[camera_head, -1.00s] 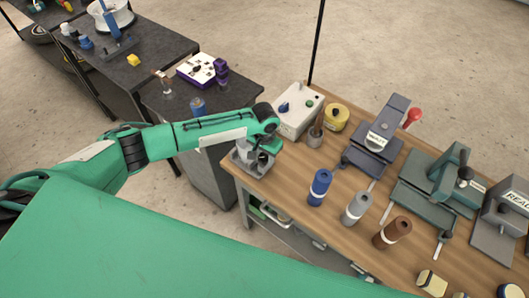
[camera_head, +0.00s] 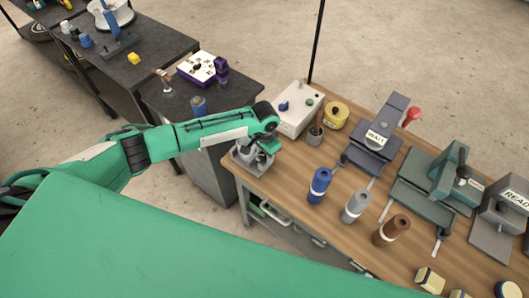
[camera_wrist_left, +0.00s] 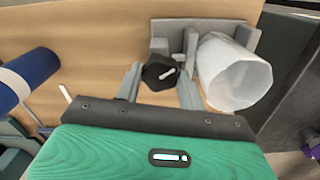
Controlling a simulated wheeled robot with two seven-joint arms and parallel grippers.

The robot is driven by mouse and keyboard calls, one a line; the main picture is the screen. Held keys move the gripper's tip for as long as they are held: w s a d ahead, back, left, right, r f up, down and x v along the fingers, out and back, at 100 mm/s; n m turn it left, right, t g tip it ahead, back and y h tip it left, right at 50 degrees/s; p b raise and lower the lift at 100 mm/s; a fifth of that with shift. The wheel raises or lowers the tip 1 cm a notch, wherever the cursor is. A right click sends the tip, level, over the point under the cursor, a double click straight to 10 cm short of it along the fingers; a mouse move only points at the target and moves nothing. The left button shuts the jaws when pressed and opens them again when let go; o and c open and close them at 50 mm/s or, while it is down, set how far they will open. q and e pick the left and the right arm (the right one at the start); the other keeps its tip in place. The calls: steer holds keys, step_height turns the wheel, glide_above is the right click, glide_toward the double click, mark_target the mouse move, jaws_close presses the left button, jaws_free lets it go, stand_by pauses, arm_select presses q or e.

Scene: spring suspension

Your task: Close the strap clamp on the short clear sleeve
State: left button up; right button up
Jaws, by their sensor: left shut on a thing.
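The strap clamp is a grey bracket (camera_head: 243,167) at the near left corner of the wooden bench; its parts also show in the left wrist view (camera_wrist_left: 218,27). A black knob (camera_wrist_left: 160,78) with a white mark stands beside a short, whitish translucent sleeve (camera_wrist_left: 238,82) in the grey bracket. My left gripper (camera_head: 264,149) is over the bracket. In the left wrist view its fingers (camera_wrist_left: 160,72) are on either side of the knob, shut on it. The head view barely shows the sleeve, behind my wrist. The strap itself is hard to make out. My right gripper is not in view.
Beyond are fixtures labelled WAIT (camera_head: 375,138) and READY (camera_head: 506,200).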

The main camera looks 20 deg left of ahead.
mark_target(265, 155)
arm_select(q)
steer(key=o, duration=1)
steer(key=shift+w+r, duration=0.1)
steer(key=shift+c, duration=0.2)
step_height(265, 155, up, 14)
steer(key=b, duration=0.3)
steer(key=shift+b, duration=0.4)
